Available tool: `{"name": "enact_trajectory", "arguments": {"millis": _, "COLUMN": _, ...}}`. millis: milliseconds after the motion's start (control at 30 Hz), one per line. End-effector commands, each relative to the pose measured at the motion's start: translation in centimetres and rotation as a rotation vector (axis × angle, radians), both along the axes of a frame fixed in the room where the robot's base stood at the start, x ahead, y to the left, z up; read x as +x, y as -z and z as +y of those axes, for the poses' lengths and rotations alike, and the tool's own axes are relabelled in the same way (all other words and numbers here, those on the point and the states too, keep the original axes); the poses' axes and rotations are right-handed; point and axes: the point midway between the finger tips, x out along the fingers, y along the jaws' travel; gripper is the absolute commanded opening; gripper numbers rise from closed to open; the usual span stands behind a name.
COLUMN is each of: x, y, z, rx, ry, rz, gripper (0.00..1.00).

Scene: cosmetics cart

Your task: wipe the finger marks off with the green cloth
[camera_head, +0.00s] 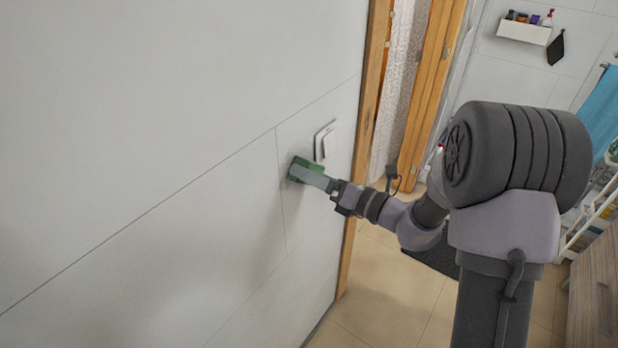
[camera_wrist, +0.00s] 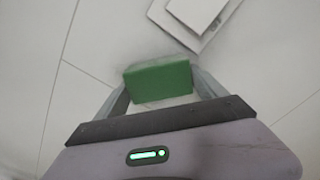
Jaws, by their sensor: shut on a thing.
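The green cloth (camera_head: 306,166) is a small folded block at the white tiled wall, just below and left of a light switch (camera_head: 325,140). My gripper (camera_head: 303,173) is shut on the cloth. In the wrist view the cloth (camera_wrist: 158,82) sits between my two fingertips (camera_wrist: 160,88), with its broad green face in sight. It is at or very near the wall; I cannot tell if it presses on it. Faint grey smudges (camera_wrist: 122,76) show on the wall around the cloth, close to the switch plate (camera_wrist: 192,14).
A wooden door frame (camera_head: 366,120) stands just right of the switch, with an open doorway beyond. A white shelf (camera_head: 524,32) with bottles hangs on the far wall. A blue towel (camera_head: 602,105) and a wooden cabinet (camera_head: 596,295) are at the right. Tiled floor (camera_head: 385,290) lies below.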

Motion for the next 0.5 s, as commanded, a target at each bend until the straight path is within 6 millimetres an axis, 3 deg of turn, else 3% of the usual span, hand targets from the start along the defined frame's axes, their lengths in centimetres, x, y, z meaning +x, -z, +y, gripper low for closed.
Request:
{"name": "enact_trajectory", "arguments": {"millis": 233, "x": -0.1, "y": -2.1, "z": -0.1, "rx": 0.0, "ry": 0.0, "rz": -0.002, "gripper": 0.49}}
{"name": "enact_trajectory", "arguments": {"millis": 500, "x": -1.0, "y": -2.0, "z": 0.7, "rx": -0.001, "ry": -0.001, "rz": -0.001, "gripper": 0.49}}
